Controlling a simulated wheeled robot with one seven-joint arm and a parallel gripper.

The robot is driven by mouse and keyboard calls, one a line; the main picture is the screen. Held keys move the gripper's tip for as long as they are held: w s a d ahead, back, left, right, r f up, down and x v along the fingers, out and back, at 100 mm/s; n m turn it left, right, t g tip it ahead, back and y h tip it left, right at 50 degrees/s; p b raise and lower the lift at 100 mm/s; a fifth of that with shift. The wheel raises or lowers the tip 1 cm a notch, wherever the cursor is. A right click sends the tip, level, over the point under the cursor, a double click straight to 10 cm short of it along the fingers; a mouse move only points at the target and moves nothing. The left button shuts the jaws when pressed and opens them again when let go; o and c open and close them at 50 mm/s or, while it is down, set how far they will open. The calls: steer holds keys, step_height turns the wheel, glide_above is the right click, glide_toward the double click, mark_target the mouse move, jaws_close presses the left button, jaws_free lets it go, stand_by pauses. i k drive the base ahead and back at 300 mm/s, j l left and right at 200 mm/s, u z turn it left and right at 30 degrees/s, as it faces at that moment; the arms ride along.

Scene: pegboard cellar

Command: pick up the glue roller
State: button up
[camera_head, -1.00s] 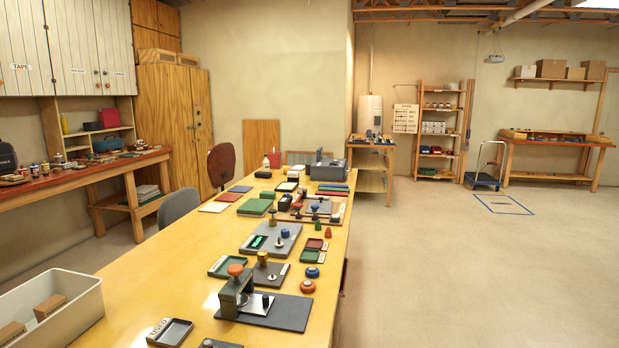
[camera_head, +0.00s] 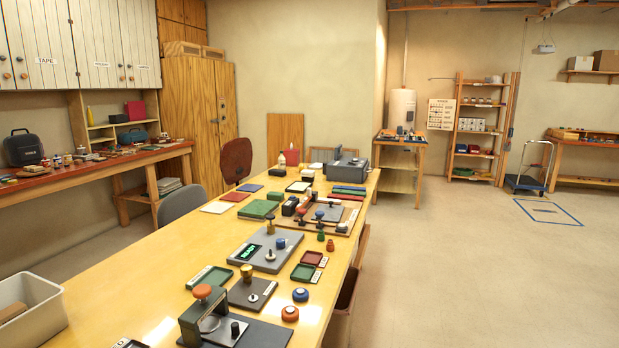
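I cannot make out a glue roller for certain in the head view; the small tools on the long yellow table (camera_head: 130,275) are too small to tell apart. Several knobbed tools stand around a wooden board (camera_head: 347,224) in the middle of the table. Nearer are a grey plate (camera_head: 290,252) with a lit green READY display and a dark press (camera_head: 192,326) with an orange knob. My gripper is not in view.
A pale bin (camera_head: 47,308) stands at the table's near left. A grey chair (camera_head: 180,203) and a brown chair (camera_head: 236,160) stand along the left side. A red-topped bench (camera_head: 60,180) runs along the left wall. The floor (camera_head: 450,270) to the right is open.

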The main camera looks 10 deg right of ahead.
mark_target(306, 175)
steer(key=i+l+z, duration=0.3)
steer(key=i, duration=0.2)
steer(key=i+l+z, duration=0.25)
steer(key=i, duration=0.3)
steer(key=i+l+z, duration=0.1)
steer(key=i+z, duration=0.2)
steer(key=i, duration=0.25)
steer(key=i+j+z, duration=0.1)
steer(key=i, duration=1.8)
steer(key=i+l+u, duration=0.1)
steer(key=i+u, duration=0.2)
steer(key=i, duration=0.25)
steer(key=i+l+u, duration=0.15)
steer(key=i+u, duration=0.2)
steer(key=i, duration=0.15)
steer(key=i+l+u, duration=0.3)
steer(key=i, duration=0.2)
